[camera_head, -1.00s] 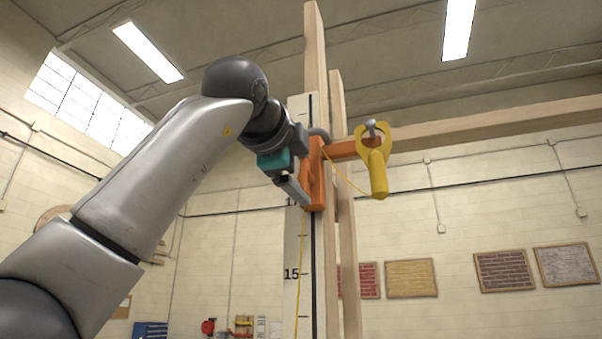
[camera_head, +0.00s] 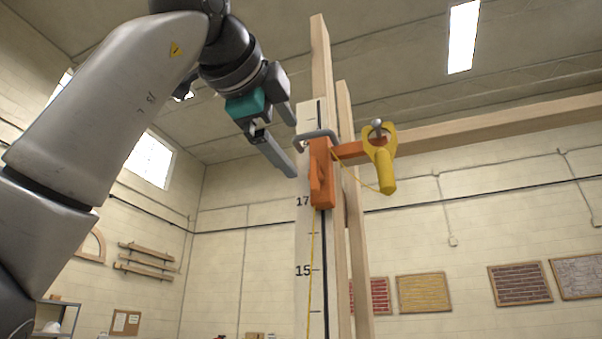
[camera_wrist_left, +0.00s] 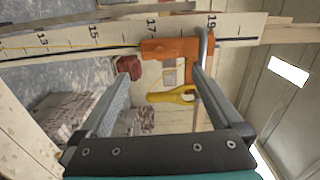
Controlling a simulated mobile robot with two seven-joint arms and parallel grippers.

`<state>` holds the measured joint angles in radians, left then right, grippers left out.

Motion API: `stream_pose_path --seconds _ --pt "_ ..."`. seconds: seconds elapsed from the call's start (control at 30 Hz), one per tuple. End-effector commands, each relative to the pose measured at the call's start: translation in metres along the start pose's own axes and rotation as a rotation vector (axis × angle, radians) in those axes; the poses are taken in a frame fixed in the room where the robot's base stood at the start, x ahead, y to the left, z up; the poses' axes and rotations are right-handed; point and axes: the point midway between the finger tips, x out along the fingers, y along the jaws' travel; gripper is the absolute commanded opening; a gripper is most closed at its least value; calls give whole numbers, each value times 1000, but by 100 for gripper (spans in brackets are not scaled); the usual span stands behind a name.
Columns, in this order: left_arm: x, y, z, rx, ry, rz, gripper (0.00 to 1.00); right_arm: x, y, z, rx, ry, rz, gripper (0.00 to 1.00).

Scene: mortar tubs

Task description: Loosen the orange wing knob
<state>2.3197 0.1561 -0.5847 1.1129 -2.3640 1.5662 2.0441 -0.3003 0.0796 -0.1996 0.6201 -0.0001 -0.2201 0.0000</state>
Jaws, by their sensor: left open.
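The orange wing knob (camera_head: 315,184) stands out from the left face of an orange bracket (camera_head: 325,160) on the upright marked post (camera_head: 302,235), just above the 17 mark. My right gripper is not in view.
A grey bent bar (camera_head: 316,137) crosses the bracket's top. A yellow holder (camera_head: 382,165) hangs on the bracket's right arm, with a yellow cord running from the bracket. A wooden beam (camera_head: 500,122) extends right. Open air lies left of the post.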

Motion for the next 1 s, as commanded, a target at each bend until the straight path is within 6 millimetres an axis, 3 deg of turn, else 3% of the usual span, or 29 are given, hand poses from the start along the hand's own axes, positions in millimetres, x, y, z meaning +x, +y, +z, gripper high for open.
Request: stream_pose_path --seconds 0.1,0.3,1.0 --pt "-24 1 0 -1 0 -4 100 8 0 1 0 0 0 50" --pt "-45 0 1 -1 0 -2 100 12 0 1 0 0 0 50" --pt "-47 0 0 -1 2 0 100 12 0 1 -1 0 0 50"
